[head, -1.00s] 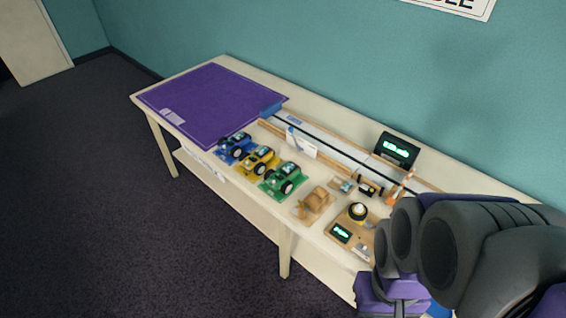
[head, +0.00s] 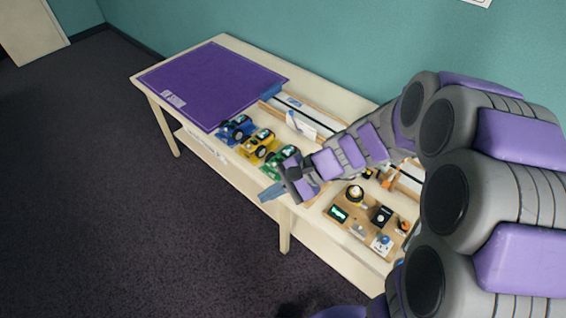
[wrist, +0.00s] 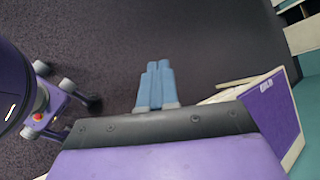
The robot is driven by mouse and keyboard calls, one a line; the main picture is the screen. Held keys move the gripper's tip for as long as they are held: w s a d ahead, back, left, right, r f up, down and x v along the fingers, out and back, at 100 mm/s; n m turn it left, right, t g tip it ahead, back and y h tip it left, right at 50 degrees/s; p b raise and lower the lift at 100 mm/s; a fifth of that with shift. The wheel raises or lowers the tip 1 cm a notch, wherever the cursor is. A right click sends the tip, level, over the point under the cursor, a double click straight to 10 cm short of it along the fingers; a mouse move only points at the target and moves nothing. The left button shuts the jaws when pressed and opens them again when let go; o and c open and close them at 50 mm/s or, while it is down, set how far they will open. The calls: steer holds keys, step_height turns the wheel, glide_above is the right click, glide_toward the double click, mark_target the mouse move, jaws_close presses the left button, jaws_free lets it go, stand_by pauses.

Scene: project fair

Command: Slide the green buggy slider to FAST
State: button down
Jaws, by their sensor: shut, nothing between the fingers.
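The green buggy (head: 278,162) stands on the table as the rightmost of three toy buggies in the head view. My arm covers part of it, and its slider cannot be made out. My gripper (head: 271,192) is shut and empty. It hangs in front of the table's front edge, close to the green buggy and apart from it as far as I can tell. In the wrist view my gripper's blue fingers (wrist: 156,85) lie together with dark floor behind them. The buggy does not show in the wrist view.
The blue buggy (head: 236,129) and yellow buggy (head: 258,145) stand to the left. A purple mat (head: 210,85) covers the table's left end and also shows in the wrist view (wrist: 268,110). A wooden control board (head: 350,213) lies to the right. The floor in front (head: 110,200) is clear.

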steer(key=w+a+f+m+t+y+p, duration=0.1)
steer(key=w+f+m+t, duration=0.2)
steer(key=w, duration=0.5)
steer(key=w+a+f+m+t+y+p, duration=0.1)
steer(key=w+f+m+p, duration=0.15)
steer(key=w+m, duration=0.35)
steer(key=w+d+f+m+t+h, duration=0.1)
steer(key=w+d+f+m, duration=0.2)
steer(key=f, duration=0.2)
steer(key=w+d+f+m+t+h+p, duration=0.1)
steer(key=w+d+f+m+t, duration=0.1)
steer(key=f, duration=0.4)
steer(key=w+d+f+m+t+h+p, duration=0.1)
steer(key=w+d+f+m+t, duration=0.1)
steer(key=w+d+f+m, duration=0.2)
step_height(320, 180, down, 2)
steer(key=shift+w+f, duration=0.15)
steer(key=shift+w, duration=0.4)
steer(key=shift+d, duration=0.1)
glide_toward(269, 164)
steer(key=shift+w+a+f+b, duration=0.2)
steer(key=shift+w+f+b, duration=0.1)
steer(key=shift+f, duration=0.15)
steer(key=shift+w+a+f+b, duration=0.2)
steer(key=shift+w+f, duration=0.1)
steer(key=shift+f, duration=0.15)
steer(key=shift+w+a+f, duration=0.2)
steer(key=shift+w+a, duration=0.2)
